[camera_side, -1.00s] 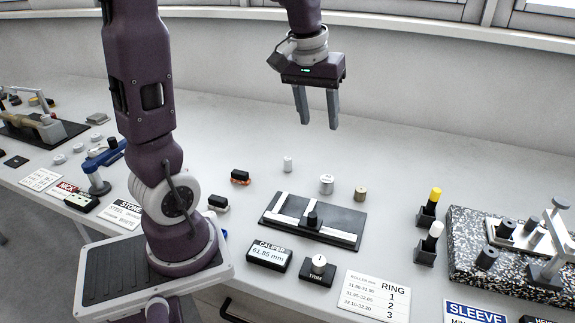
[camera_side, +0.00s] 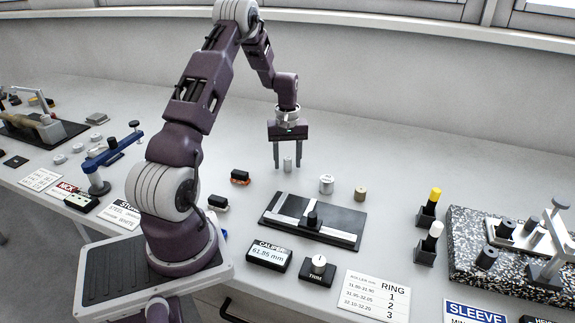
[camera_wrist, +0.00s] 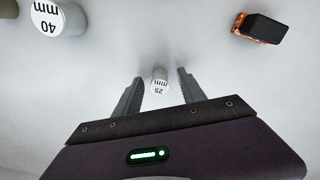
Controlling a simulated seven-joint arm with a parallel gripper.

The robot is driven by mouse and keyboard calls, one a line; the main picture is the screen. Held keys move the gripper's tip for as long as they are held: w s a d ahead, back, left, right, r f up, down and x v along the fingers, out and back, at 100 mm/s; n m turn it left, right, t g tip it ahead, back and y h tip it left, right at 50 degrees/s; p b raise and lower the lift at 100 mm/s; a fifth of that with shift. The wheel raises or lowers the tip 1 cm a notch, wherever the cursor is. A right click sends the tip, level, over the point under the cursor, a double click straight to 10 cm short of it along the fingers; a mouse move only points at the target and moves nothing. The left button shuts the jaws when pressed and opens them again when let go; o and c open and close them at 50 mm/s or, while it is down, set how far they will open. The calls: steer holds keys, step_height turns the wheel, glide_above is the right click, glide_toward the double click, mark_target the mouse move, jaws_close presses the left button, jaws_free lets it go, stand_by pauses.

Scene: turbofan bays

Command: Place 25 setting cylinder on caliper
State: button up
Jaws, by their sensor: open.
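In the wrist view my gripper (camera_wrist: 156,82) shows a gap between each finger and the cylinder. The caliper (camera_side: 336,232) is a dark plate with pale jaws and a black knob, nearer the camera and right of the cylinder. Its display (camera_side: 268,256) reads 61.85 mm.
A larger 40 mm cylinder (camera_side: 326,184) and a brass-coloured cylinder (camera_side: 361,194) stand right of my gripper. An orange-and-black block (camera_side: 240,177) lies to the left. A TRIM knob (camera_side: 319,265) sits in front of the caliper. The bench behind is clear.

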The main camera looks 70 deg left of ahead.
mark_target(288, 160)
jaws_close()
steer(key=r, duration=0.9)
steer(key=shift+d+r, duration=0.35)
steer(key=shift+r, duration=0.05)
steer(key=s+d+m, duration=0.2)
steer(key=d, duration=0.6)
steer(key=s+d+m, duration=0.2)
steer(key=s+d, duration=0.1)
steer(key=d, duration=0.4)
steer(key=f, duration=0.9)
steer(key=shift+w+d, duration=0.1)
steer(key=shift+d, duration=0.25)
